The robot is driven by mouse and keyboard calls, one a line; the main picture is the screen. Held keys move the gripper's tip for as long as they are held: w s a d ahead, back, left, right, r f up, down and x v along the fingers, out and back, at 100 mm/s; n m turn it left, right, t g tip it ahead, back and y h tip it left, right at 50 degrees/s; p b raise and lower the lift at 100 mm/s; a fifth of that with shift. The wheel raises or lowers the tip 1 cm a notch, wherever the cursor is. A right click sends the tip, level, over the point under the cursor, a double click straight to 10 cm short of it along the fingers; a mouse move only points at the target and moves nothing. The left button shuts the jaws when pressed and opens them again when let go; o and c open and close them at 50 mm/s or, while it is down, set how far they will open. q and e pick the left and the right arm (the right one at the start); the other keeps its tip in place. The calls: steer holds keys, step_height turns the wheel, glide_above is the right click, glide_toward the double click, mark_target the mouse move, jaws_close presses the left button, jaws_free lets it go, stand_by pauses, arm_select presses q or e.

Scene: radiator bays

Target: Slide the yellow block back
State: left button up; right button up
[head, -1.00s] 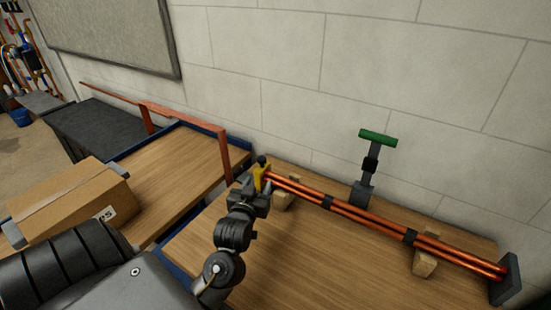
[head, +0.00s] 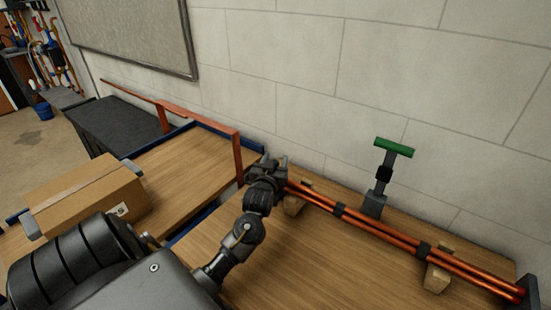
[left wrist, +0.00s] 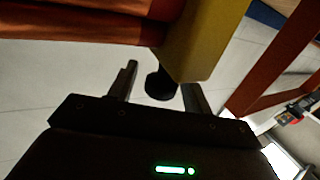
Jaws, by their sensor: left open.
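The yellow block (left wrist: 215,40) shows large at the top of the left wrist view, beside the end of the copper pipes (left wrist: 80,25). A round black knob (left wrist: 160,86) sticks out from it. My left gripper (left wrist: 160,78) is open, with one finger on each side of the knob; I cannot tell whether they touch it. In the head view my left gripper (head: 274,164) is at the left end of the pipes (head: 385,229) and hides the yellow block. My right gripper is out of view.
The pipes rest on wooden blocks (head: 437,277) on the wooden bench (head: 300,260). A green-topped T-handle (head: 393,147) stands behind them near the wall. A red-brown rail (head: 205,124) and a cardboard box (head: 88,198) are on the left.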

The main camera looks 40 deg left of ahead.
arm_select(q)
steer(key=shift+w+a, duration=0.15)
steer(key=shift+w, duration=0.15)
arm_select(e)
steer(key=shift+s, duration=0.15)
arm_select(q)
steer(key=shift+c, duration=0.4)
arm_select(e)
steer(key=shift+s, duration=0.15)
